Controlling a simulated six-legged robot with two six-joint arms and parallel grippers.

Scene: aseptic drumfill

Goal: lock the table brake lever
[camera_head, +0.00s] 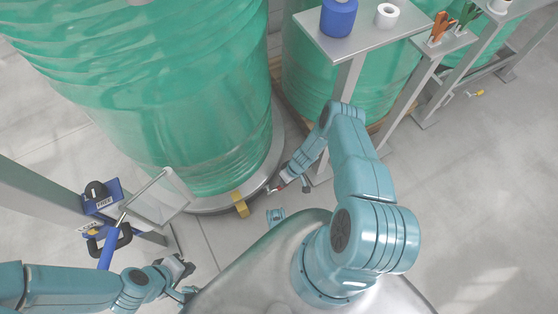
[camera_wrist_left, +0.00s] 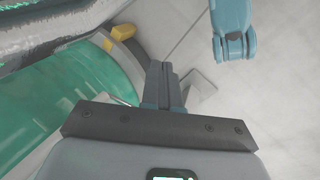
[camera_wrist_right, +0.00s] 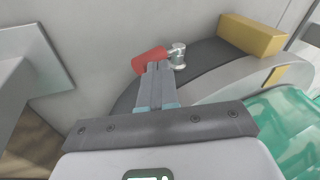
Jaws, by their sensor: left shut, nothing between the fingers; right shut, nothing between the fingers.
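A red-handled lever with a metal pivot (camera_wrist_right: 150,62) sits at the dark base of the round turntable (camera_wrist_right: 225,80) in the right wrist view. I take it to be the brake lever; a bit of red also shows in the head view (camera_head: 281,187). My right gripper (camera_wrist_right: 158,68) is shut and empty, its fingertips right at the red handle; I cannot tell whether they touch. My left gripper (camera_head: 188,291) is shut and empty at the lower left, away from the lever; its closed fingers also show in the left wrist view (camera_wrist_left: 160,70).
A yellow block (camera_head: 240,204) sits on the turntable rim, below a large green drum (camera_head: 150,90). A small table (camera_head: 350,42) holds a blue spool (camera_head: 338,17).

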